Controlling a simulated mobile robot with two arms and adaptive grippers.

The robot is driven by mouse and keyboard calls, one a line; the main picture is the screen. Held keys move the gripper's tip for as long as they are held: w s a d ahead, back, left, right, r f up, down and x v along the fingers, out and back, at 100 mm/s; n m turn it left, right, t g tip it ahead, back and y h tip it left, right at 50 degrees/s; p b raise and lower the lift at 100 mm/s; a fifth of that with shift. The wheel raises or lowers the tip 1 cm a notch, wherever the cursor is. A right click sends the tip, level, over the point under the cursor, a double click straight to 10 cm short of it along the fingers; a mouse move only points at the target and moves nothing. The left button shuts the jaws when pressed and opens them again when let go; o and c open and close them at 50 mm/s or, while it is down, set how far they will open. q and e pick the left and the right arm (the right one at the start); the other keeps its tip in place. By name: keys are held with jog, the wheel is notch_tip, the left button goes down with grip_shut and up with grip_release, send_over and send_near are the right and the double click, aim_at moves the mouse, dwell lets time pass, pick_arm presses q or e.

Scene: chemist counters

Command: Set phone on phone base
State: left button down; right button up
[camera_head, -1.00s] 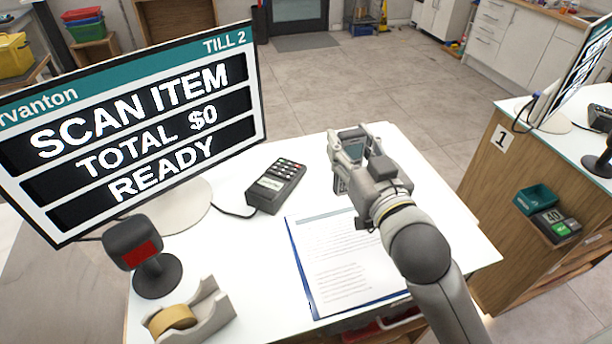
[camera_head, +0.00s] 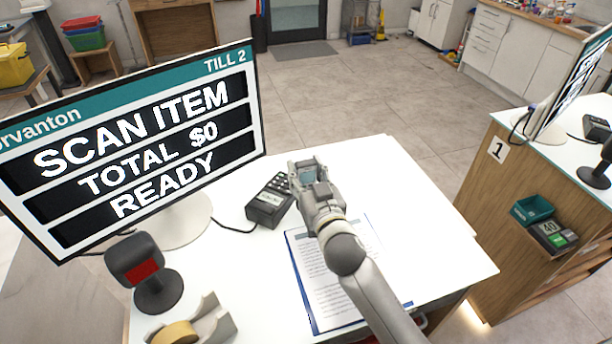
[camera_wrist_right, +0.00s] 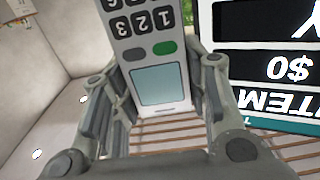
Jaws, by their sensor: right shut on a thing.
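My right gripper (camera_head: 307,174) is shut on the phone, above the white counter. A black corded unit with keys (camera_head: 266,208) lies on the counter just left of the gripper. I cannot tell whether it is the phone base; no other base is clear. My left gripper is out of view.
A large till monitor (camera_head: 130,140) stands at the left. A scanner (camera_head: 145,270), a tape dispenser (camera_head: 215,325) and a clipboard with paper (camera_head: 322,285) share the counter (camera_head: 420,230). The counter's right side is clear. A second counter (camera_head: 530,170) stands further right.

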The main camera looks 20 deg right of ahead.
jog(key=shift+f, duration=0.8)
jog(key=shift+f, duration=0.2)
jog(key=o, duration=1.1)
